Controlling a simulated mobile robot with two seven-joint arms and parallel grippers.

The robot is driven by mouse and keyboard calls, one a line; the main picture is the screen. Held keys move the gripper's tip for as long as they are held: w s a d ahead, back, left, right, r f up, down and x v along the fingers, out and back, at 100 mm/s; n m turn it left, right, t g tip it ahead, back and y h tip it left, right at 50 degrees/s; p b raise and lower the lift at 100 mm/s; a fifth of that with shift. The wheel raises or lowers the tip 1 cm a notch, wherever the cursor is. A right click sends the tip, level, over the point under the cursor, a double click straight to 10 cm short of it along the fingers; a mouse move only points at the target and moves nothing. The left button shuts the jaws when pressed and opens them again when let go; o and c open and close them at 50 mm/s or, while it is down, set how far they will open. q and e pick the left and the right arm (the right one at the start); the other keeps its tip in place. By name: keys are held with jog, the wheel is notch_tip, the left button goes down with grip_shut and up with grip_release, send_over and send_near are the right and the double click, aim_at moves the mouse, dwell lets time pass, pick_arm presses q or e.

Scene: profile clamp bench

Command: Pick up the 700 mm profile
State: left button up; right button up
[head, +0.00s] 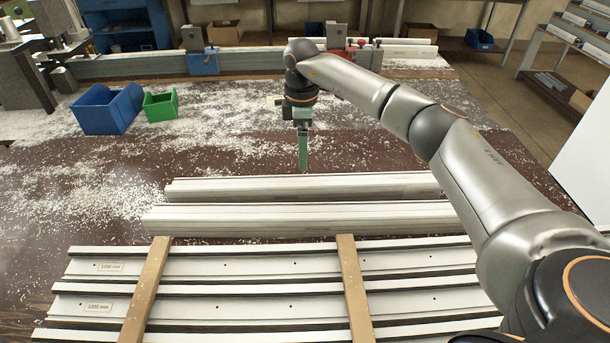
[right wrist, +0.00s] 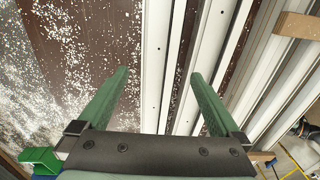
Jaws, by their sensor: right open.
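Two loose pale profiles lie side by side across the table: a back one (head: 240,188) and a slightly longer-looking front one (head: 240,220). I see no length label on either, so I cannot tell which is the 700 mm profile. My right gripper (head: 303,168) points down at the back profile's far edge, near its middle. In the right wrist view the right gripper (right wrist: 160,76) is open and empty, and the back profile (right wrist: 155,60) runs between its green fingers as seen from above. Whether the fingers are beside or above it I cannot tell. My left gripper is out of view.
Profiles labelled 1200 mm (head: 210,308) lie in front under wooden battens (head: 355,290). A blue bin (head: 105,110) and a green bin (head: 160,106) stand back left. A long rail with a blue clamp (head: 203,62) and a red clamp crosses the back. White chips litter the table.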

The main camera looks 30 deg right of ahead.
aim_at(305, 183)
notch_tip(305, 183, down, 7)
jog(key=shift+d+p, duration=0.1)
jog(key=shift+p, duration=0.25)
jog(key=shift+s+d+f+p, duration=0.1)
jog(key=shift+d+f+p, duration=0.05)
jog(key=shift+f, duration=1.2)
jog(key=shift+s+d+f+p, duration=0.1)
jog(key=shift+d+f+p, duration=0.05)
jog(key=shift+f, duration=1.2)
jog(key=shift+c, duration=0.4)
grip_shut()
jog(key=shift+w+r, duration=0.1)
jog(key=shift+r, duration=0.05)
